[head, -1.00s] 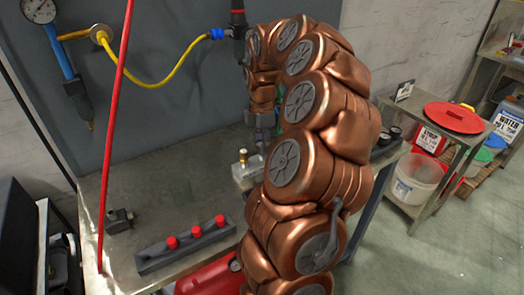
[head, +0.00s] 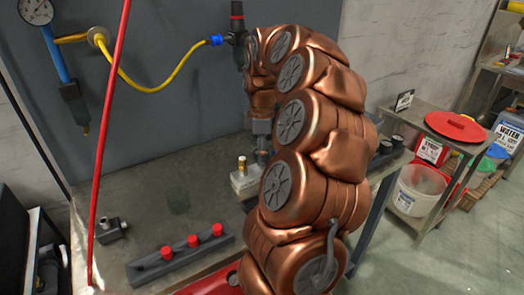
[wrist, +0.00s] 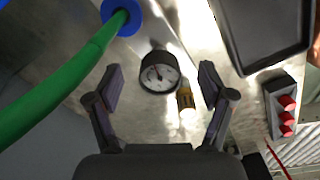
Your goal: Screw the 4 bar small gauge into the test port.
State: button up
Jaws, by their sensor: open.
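A small round gauge (wrist: 160,75) with a white dial and black rim shows between my fingers in the wrist view. Its dial is too small to read, and I cannot tell what its stem sits in. My gripper (wrist: 161,84) is open, with one finger on each side of the gauge and visible gaps to both. A brass fitting (wrist: 185,97) is just right of the gauge. In the head view, a brass fitting (head: 242,163) stands upright on a pale block (head: 245,183) at the bench edge. My arm hides the gauge there.
A dark rack with red caps (head: 192,242) lies on the bench (head: 150,195), near a dark metal fitting (head: 110,231). A green hose (wrist: 60,75) with a blue collar passes left of my gripper in the wrist view. A dark tray (wrist: 262,30) is at upper right.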

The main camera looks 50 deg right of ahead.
notch_tip(320, 180, up, 12)
dwell(1.1)
jog(key=s+a+f+m+p, duration=0.1)
jog(key=s+a+m+p, duration=0.2)
jog(key=a, duration=2)
jog(key=s+a+f+m, duration=0.1)
jog(key=s+a+f, duration=0.2)
jog(key=s, duration=0.3)
jog(key=s+a+f+m+g+p, duration=0.1)
jog(key=s+a+f+m, duration=0.1)
jog(key=s+a+f, duration=0.1)
jog(key=s+a+f+m+p, duration=0.1)
jog(key=s+a, duration=0.3)
jog(key=s, duration=0.4)
jog(key=shift+s+a+f+m+g, duration=0.35)
jog(key=shift+f+m, duration=0.25)
jog(key=shift+f, duration=0.3)
